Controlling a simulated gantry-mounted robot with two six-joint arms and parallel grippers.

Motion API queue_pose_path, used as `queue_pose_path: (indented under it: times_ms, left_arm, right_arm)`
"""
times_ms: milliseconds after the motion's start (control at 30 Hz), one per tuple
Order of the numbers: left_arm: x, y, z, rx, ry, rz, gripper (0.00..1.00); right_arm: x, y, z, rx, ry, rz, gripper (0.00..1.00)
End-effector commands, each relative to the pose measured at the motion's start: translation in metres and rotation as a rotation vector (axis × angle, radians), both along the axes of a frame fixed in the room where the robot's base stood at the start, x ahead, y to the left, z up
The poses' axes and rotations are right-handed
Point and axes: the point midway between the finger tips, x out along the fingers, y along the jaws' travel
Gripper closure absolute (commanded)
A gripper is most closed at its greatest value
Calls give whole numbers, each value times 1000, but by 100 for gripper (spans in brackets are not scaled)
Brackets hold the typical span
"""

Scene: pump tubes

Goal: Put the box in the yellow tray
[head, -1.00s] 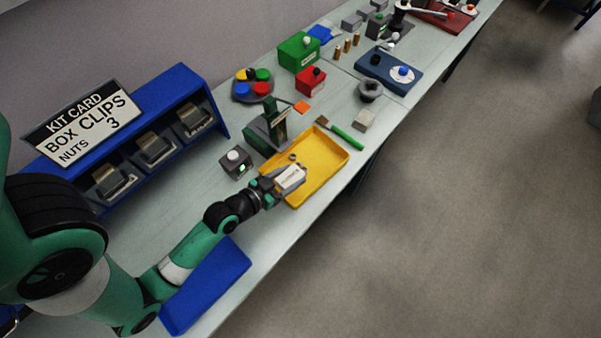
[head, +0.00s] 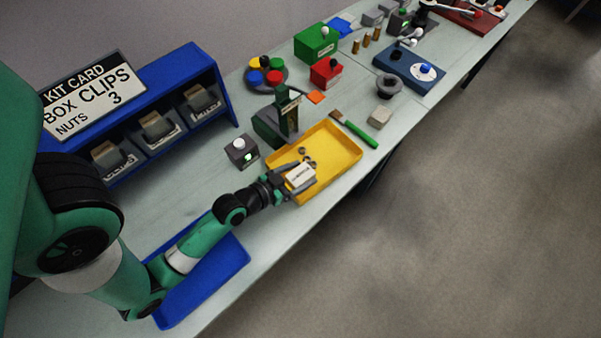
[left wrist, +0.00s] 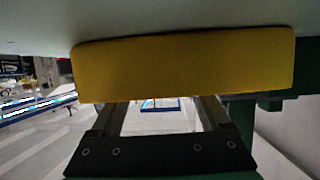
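The white labelled box (head: 302,174) lies in the near-left part of the yellow tray (head: 345,152) in the head view. My left gripper (head: 303,178) reaches over the tray's near-left wall. Its fingers stand apart, one on each side of the box, and look open. In the left wrist view the yellow tray's outer wall (left wrist: 185,65) fills the upper middle. My left gripper's fingers (left wrist: 160,108) are spread wide there. Their tips and the box are hidden behind the wall. My right gripper is not in view.
Small nuts (head: 307,155) lie in the tray beyond the box. A dark green fixture (head: 275,122) and a grey button box (head: 241,152) stand behind-left. A green-handled brush (head: 360,134) lies behind the tray. A blue tray (head: 215,285) is under my left arm.

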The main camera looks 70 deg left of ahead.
Motion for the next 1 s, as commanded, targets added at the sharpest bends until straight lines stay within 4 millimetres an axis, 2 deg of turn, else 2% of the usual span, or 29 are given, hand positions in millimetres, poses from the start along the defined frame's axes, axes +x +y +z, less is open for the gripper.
queue_pose_path:
  times_ms: [367, 467, 733, 867, 1000]
  left_arm:
    - [0, 0, 5, 0, -1, 0, 8]
    - [-10, -4, 8, -1, 1, 1, 8]
    - [-54, -20, 25, -3, 1, 4, 8]
    - [-64, -24, 31, 0, -1, 2, 8]
    - [-65, -25, 32, 0, -1, -1, 8]
  right_arm:
    - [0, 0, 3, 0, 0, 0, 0]
    - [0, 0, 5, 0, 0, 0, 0]
    - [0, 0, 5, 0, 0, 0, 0]
    - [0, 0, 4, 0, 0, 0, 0]
    - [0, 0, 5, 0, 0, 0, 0]
